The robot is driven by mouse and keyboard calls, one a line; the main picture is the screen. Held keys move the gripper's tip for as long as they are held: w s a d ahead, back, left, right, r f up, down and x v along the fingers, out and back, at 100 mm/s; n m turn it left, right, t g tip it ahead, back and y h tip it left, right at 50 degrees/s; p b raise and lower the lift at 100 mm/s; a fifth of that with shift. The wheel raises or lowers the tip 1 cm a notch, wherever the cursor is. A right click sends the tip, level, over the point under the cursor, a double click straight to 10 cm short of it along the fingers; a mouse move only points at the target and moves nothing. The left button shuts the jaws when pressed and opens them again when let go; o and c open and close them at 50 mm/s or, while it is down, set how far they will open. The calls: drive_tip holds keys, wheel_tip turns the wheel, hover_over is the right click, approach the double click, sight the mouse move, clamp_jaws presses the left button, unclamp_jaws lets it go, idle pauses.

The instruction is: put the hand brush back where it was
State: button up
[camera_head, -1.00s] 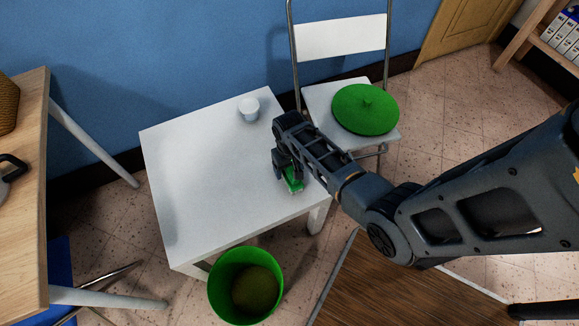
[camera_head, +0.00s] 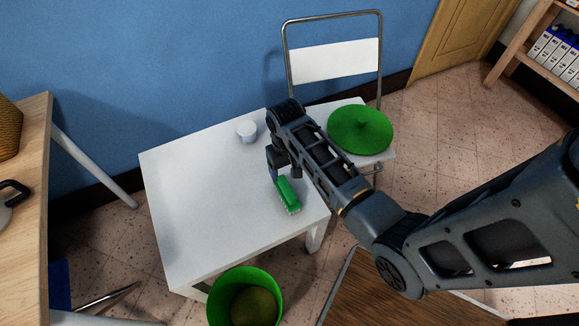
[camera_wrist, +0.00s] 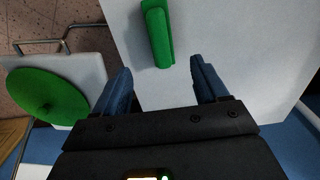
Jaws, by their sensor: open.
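The green hand brush (camera_head: 288,196) lies on the white table (camera_head: 190,200), near its right edge, with pale bristles showing along its lower side. In the wrist view the brush (camera_wrist: 157,36) lies beyond the fingertips, roughly between their lines and nearer the left one. My gripper (camera_wrist: 160,80) is open and empty, its two blue fingers apart. In the head view my gripper (camera_head: 274,168) is just behind the brush's far end, above the table. Its fingers are partly hidden there by the arm.
A white cup (camera_head: 246,131) stands at the table's back. A folding chair (camera_head: 335,62) holds a round green lid (camera_head: 360,128) at the right. A green bin (camera_head: 272,280) with a round thing inside stands before the table. A wooden table (camera_head: 30,200) is at the left.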

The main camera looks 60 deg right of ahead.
drive_tip(key=shift+r, duration=0.2)
drive_tip(key=s+a+r+n+t+h, duration=0.3)
drive_tip(key=s+a+t, duration=0.4)
drive_tip(key=s+a, duration=0.6)
drive_tip(key=s+a+r+n+t+y, duration=0.1)
drive_tip(key=s+a+r+t, duration=0.1)
drive_tip(key=r, duration=0.6)
drive_tip(key=s+a+r+n+t+y, duration=0.1)
drive_tip(key=s+a+r+t, duration=0.1)
drive_tip(key=s+r, duration=0.3)
drive_tip(key=s+a+r+n+t+y, duration=0.1)
drive_tip(key=s+a+r+t, duration=0.1)
drive_tip(key=r, duration=1.1)
drive_tip(key=shift+s+r+n+t, duration=0.25)
drive_tip(key=shift+s+n+t, duration=0.15)
drive_tip(key=shift+s+t, duration=0.5)
drive_tip(key=shift+w, duration=0.1)
